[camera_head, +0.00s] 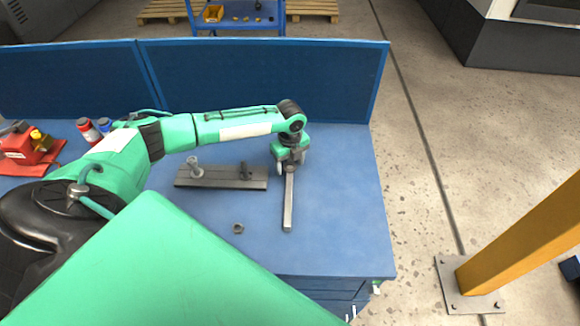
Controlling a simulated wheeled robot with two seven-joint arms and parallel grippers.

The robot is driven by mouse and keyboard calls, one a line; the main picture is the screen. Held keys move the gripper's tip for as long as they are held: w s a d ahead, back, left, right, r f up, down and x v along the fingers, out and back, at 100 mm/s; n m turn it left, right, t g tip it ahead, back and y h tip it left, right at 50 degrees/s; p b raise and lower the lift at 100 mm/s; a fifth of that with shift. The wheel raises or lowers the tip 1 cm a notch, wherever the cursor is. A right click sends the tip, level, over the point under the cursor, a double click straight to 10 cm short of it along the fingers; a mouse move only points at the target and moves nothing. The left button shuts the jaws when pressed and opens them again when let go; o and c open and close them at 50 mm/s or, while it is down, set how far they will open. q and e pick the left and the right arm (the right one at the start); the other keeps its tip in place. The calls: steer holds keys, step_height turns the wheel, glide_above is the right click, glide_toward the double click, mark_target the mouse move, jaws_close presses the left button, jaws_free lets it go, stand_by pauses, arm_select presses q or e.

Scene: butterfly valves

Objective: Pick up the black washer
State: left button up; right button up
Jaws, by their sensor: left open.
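A small dark ring, the black washer (238,228), lies flat on the blue table toward the front. My left arm comes in from the left over the table. My left gripper (289,167) points down at the right part of the table, above and right of the washer and apart from it. It is open; its fingertips show small. A long grey bar (288,205) extends from below the gripper toward the front; I cannot tell whether they touch. My right gripper is not in view.
A dark plate (220,178) left of the gripper carries a grey upright part (194,167) and a small black part (246,171). A red box (20,147) and small bottles stand at the far left. A blue panel (262,80) closes the table's back. The right table side is clear.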

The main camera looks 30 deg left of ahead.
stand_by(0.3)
arm_select(q)
steer(key=c, duration=1.4)
steer(key=shift+o, duration=0.2)
